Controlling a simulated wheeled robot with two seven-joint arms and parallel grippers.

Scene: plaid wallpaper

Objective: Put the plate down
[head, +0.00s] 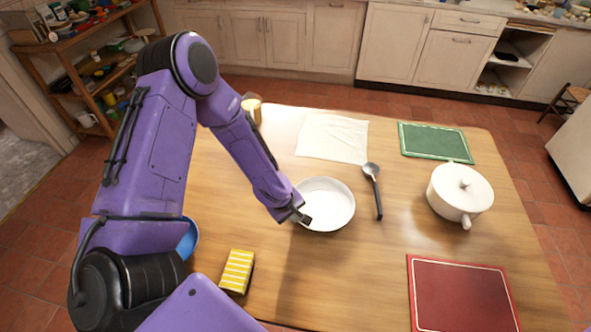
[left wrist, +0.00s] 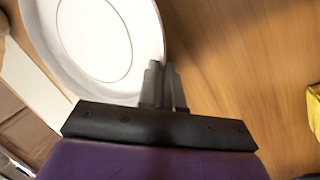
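The plate (head: 328,203) is white, round and empty. It is about level over the middle of the wooden table, and I cannot tell whether its underside touches the tabletop. My left gripper (head: 303,217) is at the plate's near left rim. In the left wrist view the left gripper's two fingers (left wrist: 165,85) are close together with the rim of the plate (left wrist: 95,40) running in between them. The contact itself is partly hidden by the fingers. My right gripper is in neither view.
Bare wood lies in front of the plate.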

